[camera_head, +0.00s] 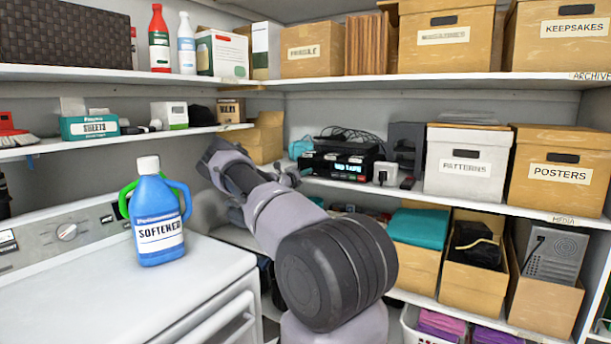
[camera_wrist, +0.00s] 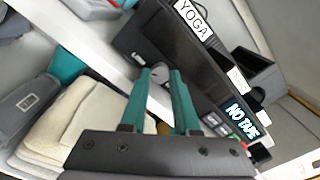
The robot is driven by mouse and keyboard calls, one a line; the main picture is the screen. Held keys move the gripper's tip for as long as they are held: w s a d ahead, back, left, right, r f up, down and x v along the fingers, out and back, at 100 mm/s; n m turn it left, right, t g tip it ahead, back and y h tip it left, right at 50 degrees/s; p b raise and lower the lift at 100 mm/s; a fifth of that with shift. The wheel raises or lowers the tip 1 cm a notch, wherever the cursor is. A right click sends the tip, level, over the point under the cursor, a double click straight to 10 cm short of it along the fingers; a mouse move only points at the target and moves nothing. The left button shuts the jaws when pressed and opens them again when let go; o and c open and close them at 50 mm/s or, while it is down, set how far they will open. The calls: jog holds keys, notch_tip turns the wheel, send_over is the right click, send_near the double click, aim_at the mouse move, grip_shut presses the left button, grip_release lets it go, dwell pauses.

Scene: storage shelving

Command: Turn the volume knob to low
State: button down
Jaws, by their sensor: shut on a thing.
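The black tape device (camera_head: 322,163) stands on the middle shelf at the back, its lit display reading "NO TAPE". It fills the upper right of the wrist view (camera_wrist: 205,75), seen tilted. My gripper (camera_wrist: 161,72) has teal fingers at the device's front face. They are shut on a small greyish round knob (camera_wrist: 159,76), which shows only partly between the fingertips. Its pointer and any volume marks are hidden or too small to read. In the head view my arm reaches across from the lower middle, and my wrist covers the device's left side.
A "YOGA" label (camera_wrist: 194,18) shows at the device. A plug adapter (camera_head: 385,173) and a white "PATTERNS" box (camera_head: 466,163) stand to its right. The white shelf edge (camera_wrist: 85,45) runs close by my fingers. Folded cloths (camera_wrist: 85,125) lie below. A washer (camera_head: 120,290) stands at left.

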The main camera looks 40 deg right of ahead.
jog(key=c, duration=0.9)
grip_release()
jog(key=v, duration=1)
jog(key=shift+s+a, duration=0.15)
jog(key=shift+a, duration=0.2)
